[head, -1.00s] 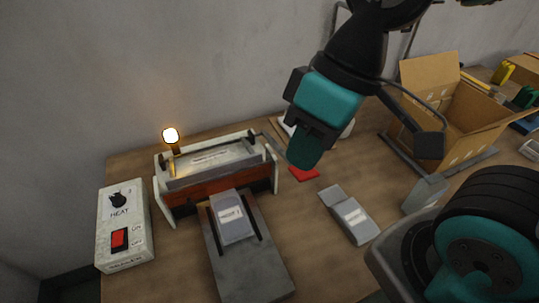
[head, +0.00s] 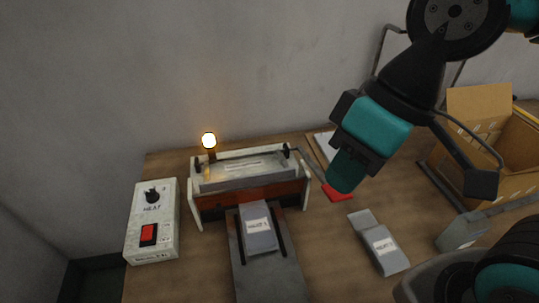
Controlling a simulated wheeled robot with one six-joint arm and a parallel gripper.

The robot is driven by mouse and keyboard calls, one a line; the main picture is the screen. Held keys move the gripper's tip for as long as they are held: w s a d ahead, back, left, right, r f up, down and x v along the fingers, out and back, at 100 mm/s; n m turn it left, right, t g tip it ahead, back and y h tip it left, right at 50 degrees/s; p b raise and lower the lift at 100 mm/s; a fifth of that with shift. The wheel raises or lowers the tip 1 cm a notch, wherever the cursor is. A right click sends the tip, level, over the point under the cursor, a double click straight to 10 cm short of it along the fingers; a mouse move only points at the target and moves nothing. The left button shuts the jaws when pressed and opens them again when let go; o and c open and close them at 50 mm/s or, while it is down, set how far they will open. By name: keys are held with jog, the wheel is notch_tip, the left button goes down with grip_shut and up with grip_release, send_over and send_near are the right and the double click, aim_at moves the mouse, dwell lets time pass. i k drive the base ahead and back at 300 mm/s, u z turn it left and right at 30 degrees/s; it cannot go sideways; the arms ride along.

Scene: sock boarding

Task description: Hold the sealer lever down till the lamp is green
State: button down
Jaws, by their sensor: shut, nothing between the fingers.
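The sealer (head: 250,188) stands at the back left of the table, a pale frame with a reddish-brown front. Its lamp (head: 209,141) glows amber-orange, not green. A thin grey lever runs from the sealer's right end to a red handle (head: 338,193). My gripper (head: 343,181) is shut and empty, pointing down at the red handle and covering part of it. I cannot tell whether it touches the handle. A grey pouch (head: 258,235) with a white label lies on the grey tray (head: 268,280) before the sealer.
A heat control box (head: 152,220) with a knob and red switch stands left of the sealer. A second labelled grey pouch (head: 383,248) lies to the right. An open cardboard box (head: 480,103) stands at the far right. Bare table lies between the pouches.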

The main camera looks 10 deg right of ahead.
aim_at(207, 186)
jog(key=k, duration=1)
jog(key=u, duration=1.35)
jog(key=i, duration=0.85)
jog(key=z, duration=1.95)
jog(key=i, duration=0.5)
